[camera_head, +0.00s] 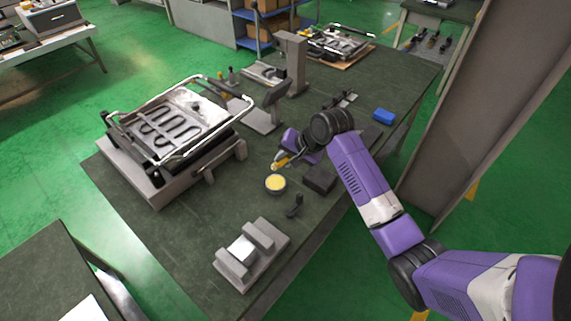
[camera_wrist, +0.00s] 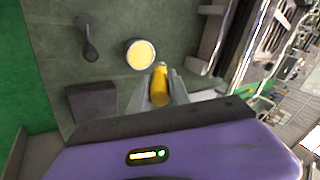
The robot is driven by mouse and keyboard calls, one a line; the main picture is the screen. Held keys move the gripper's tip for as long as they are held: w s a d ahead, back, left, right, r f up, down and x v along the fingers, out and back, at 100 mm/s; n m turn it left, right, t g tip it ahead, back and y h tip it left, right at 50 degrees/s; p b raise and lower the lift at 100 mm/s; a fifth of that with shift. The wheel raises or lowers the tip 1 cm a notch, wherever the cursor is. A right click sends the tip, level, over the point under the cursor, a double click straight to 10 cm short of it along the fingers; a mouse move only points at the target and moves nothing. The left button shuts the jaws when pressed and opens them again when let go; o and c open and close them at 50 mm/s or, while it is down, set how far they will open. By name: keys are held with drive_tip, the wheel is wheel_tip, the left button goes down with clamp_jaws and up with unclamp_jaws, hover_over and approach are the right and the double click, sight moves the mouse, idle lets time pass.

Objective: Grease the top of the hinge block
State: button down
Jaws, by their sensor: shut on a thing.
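My gripper (camera_head: 288,158) is shut on a yellow-handled tool (camera_head: 281,163), perhaps a brush. In the wrist view my gripper (camera_wrist: 162,84) has the yellow handle (camera_wrist: 159,91) between its fingers, its small tip pointing away. A round tin of yellow grease (camera_head: 275,183) stands on the bench just below the tool in the head view. The tin (camera_wrist: 140,54) lies just past the tip in the wrist view; whether they touch is unclear. A grey block with two raised ridges (camera_head: 262,236) sits near the bench's front end. I cannot tell whether it is the hinge block.
A grill-like heating unit (camera_head: 175,125) with a looped element and tubular frame stands left of the tin. A dark block (camera_head: 320,179) and small black tool (camera_head: 295,206) lie near the tin. A blue block (camera_head: 383,115) is farther right. The bench (camera_head: 190,222) is bare at front left.

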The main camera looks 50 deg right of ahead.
drive_tip(key=shift+f+b, duration=2.95)
drive_tip(key=shift+b, duration=0.45)
drive_tip(key=shift+a+f, duration=0.1)
drive_tip(key=shift+f, duration=0.45)
wheel_tip(320, 180, up, 7)
drive_tip(key=p, duration=0.7)
